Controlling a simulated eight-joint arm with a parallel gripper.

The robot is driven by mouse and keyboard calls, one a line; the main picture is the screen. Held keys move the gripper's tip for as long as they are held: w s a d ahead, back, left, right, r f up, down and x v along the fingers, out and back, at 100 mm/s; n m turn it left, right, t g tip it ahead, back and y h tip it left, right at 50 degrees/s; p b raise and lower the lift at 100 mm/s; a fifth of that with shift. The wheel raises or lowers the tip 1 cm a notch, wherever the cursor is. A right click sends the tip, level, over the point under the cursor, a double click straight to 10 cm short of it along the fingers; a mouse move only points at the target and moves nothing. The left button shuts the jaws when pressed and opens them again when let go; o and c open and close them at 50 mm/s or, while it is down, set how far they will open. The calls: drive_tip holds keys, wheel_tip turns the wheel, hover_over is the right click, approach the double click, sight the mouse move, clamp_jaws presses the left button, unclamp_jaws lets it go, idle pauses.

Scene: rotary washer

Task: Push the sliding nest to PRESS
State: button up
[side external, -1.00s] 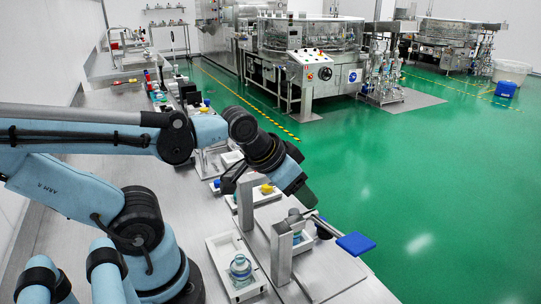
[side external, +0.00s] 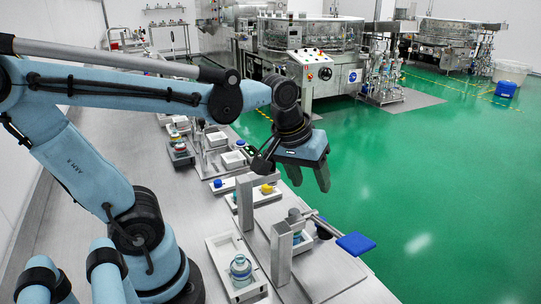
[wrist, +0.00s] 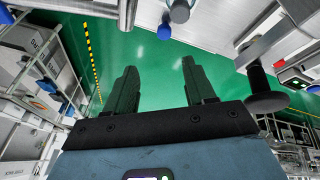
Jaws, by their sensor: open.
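My gripper (side external: 309,182) is open and empty. It hangs in the air, fingers down, over the green floor just past the bench's right edge. It also shows in the wrist view (wrist: 158,66), with a clear gap between its fingers. A white tray (side external: 212,247) on the near bench holds a clear blue-tinted bottle (side external: 240,272). A grey upright bracket (side external: 281,256) stands beside it. Beyond it, another bottle (side external: 297,228) stands by a lever with a blue pad (side external: 355,244). I cannot tell which part is the sliding nest, and no PRESS label is readable.
A second grey upright (side external: 245,203) and a yellow piece (side external: 266,189) are farther back on the bench (side external: 185,240). More white holders and small bottles line the far bench. Open green floor (side external: 430,200) lies to the right.

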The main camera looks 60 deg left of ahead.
drive_tip(key=w+n+g, duration=0.3)
drive_tip(key=n, duration=0.3)
drive_tip(key=n+g, duration=0.1)
drive_tip(key=n, duration=0.2)
approach(303, 233)
drive_tip(key=w+f, duration=0.1)
drive_tip(key=f, duration=0.1)
drive_tip(key=w+f, duration=0.4)
drive_tip(key=shift+w+a+f, duration=0.1)
drive_tip(key=shift+a+f, duration=0.05)
drive_tip(key=shift+f, duration=0.2)
clamp_jaws()
